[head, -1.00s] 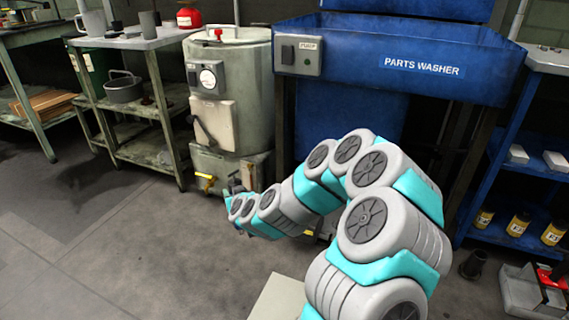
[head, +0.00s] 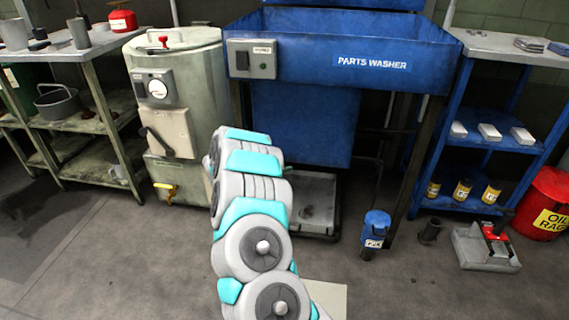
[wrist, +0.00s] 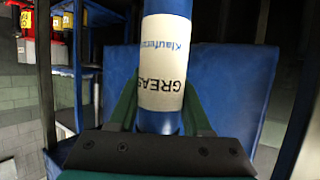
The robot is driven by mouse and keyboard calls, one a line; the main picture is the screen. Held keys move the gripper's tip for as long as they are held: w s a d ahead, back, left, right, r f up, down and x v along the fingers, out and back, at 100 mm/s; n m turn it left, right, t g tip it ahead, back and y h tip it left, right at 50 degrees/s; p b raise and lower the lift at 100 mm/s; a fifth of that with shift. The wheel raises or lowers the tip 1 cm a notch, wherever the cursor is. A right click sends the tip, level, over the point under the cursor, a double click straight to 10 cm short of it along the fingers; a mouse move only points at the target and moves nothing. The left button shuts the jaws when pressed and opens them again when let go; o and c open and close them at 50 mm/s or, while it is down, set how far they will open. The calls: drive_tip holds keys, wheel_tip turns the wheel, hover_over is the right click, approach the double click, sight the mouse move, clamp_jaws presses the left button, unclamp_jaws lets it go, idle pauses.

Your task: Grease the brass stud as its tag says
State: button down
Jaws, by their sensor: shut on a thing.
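My gripper (wrist: 160,112) is shut on a blue cylinder with a cream label (wrist: 164,62) in the wrist view. Its lettering appears upside down and reads "GREAS" and "Klauferun", partly cut off; I take it as a grease container. Both ends of the cylinder are out of sight. In the head view my arm hides the gripper and the cylinder. I cannot pick out the brass stud or its tag in either view.
A blue parts washer (head: 345,66) stands ahead, with a grey drum machine (head: 196,82) to its left. Right are a blue shelf (head: 495,142), a grey tray (head: 487,250) and a red oil-rag bin (head: 546,203).

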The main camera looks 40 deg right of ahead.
drive_tip(key=shift+m+g, duration=0.4)
drive_tip(key=f+b, duration=0.2)
drive_tip(key=f, duration=0.1)
drive_tip(key=f+b, duration=0.1)
drive_tip(key=f, duration=0.1)
drive_tip(key=shift+s+d+f+b, duration=0.25)
drive_tip(key=shift+s+d+b, duration=0.05)
drive_tip(key=shift+s+d, duration=0.1)
